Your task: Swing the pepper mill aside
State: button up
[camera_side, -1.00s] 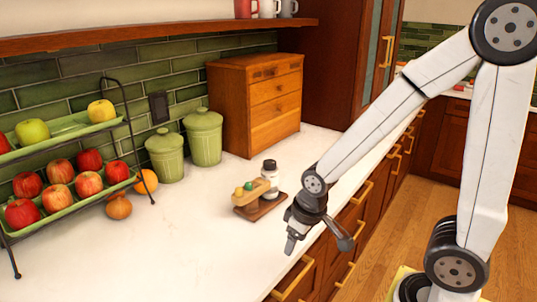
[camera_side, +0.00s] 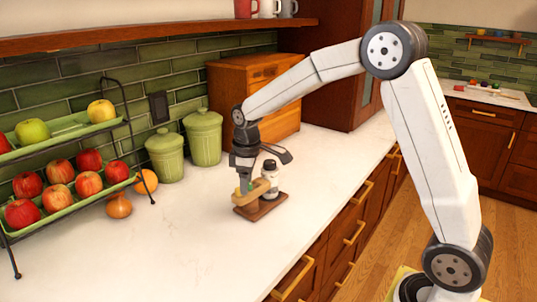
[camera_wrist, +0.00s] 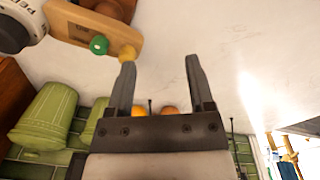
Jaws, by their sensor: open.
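The pepper mill (camera_side: 270,182) is a white jar with a dark cap, standing upright at the back of a small dark wooden base (camera_side: 262,208). In the wrist view its lettered side (camera_wrist: 35,15) is cut off at the top left. A light wooden bar (camera_side: 256,194) with a green knob (camera_wrist: 98,45) and a yellow knob (camera_wrist: 128,54) sits in front of the mill. My gripper (camera_wrist: 160,60) is open and empty, its left fingertip close to the yellow knob; I cannot tell whether they touch. In the side view my gripper (camera_side: 244,182) is over the bar's left end.
Two green canisters (camera_side: 204,137) and a wooden drawer box (camera_side: 226,85) stand behind. A fruit rack (camera_side: 110,122), an orange (camera_side: 150,179) and an onion (camera_side: 119,206) are at left. The front countertop (camera_side: 170,255) is clear.

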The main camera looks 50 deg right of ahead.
aim_at(256, 185)
jog(key=w+d+n, duration=0.1)
jog(key=w, duration=0.1)
jog(key=w+d+r, duration=0.1)
jog(key=w, duration=0.1)
jog(key=w+d+r+n, duration=0.1)
jog(key=shift+w+n+g, duration=0.3)
jog(key=shift+w+g, duration=0.1)
jog(key=shift+f, duration=0.1)
jog(key=shift+f, duration=3.75)
grip_shut()
